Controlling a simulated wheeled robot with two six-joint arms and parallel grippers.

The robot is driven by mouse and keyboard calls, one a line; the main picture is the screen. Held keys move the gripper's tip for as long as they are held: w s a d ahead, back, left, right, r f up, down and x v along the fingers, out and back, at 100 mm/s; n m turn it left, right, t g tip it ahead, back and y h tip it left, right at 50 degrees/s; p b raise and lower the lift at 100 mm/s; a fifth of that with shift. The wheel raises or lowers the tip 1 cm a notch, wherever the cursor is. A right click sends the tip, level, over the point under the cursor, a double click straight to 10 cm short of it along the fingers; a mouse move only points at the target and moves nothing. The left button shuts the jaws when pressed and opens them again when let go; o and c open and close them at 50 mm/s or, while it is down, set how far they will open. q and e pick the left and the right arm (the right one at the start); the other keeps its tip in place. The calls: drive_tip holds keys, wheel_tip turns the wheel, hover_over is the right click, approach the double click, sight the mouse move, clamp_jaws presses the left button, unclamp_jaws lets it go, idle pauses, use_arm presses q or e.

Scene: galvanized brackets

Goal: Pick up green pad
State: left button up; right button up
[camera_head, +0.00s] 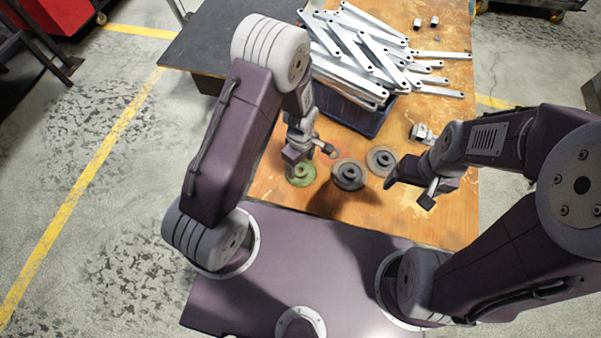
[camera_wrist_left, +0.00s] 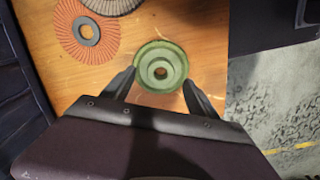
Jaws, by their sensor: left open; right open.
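The green pad (camera_head: 301,175) is a round disc with a raised hub, lying on the wooden table near its front left edge. In the left wrist view the green pad (camera_wrist_left: 160,62) lies just beyond and between my open fingertips. My left gripper (camera_head: 309,153) is open above the pad and partly covers it in the head view; its fingers also show in the left wrist view (camera_wrist_left: 159,84). Whether the fingers touch the pad cannot be told. My right gripper (camera_head: 408,191) is open and empty, to the right of the discs.
A dark disc (camera_head: 348,174) and a grey disc (camera_head: 381,161) lie to the right of the pad. A reddish disc (camera_wrist_left: 86,36) lies close by. A dark blue crate (camera_head: 352,112) heaped with metal brackets (camera_head: 375,55) stands behind. The table edge is near the pad.

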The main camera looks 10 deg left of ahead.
sight(300, 170)
use_arm(q)
wheel_tip(300, 170, down, 4)
drive_tip(key=shift+r+b, duration=0.25)
drive_tip(key=shift+b, duration=0.25)
drive_tip(key=shift+r, duration=0.15)
use_arm(e)
drive_tip(key=shift+f, duration=0.8)
use_arm(q)
clamp_jaws()
wheel_tip(300, 170, up, 5)
drive_tip(key=p, duration=0.2)
drive_tip(key=shift+p, duration=0.4)
drive_tip(key=w+d+r+p, duration=0.2)
drive_tip(key=w+r, duration=0.4)
drive_tip(key=w, duration=0.5)
drive_tip(key=shift+d, duration=0.8)
use_arm(e)
wheel_tip(300, 170, up, 5)
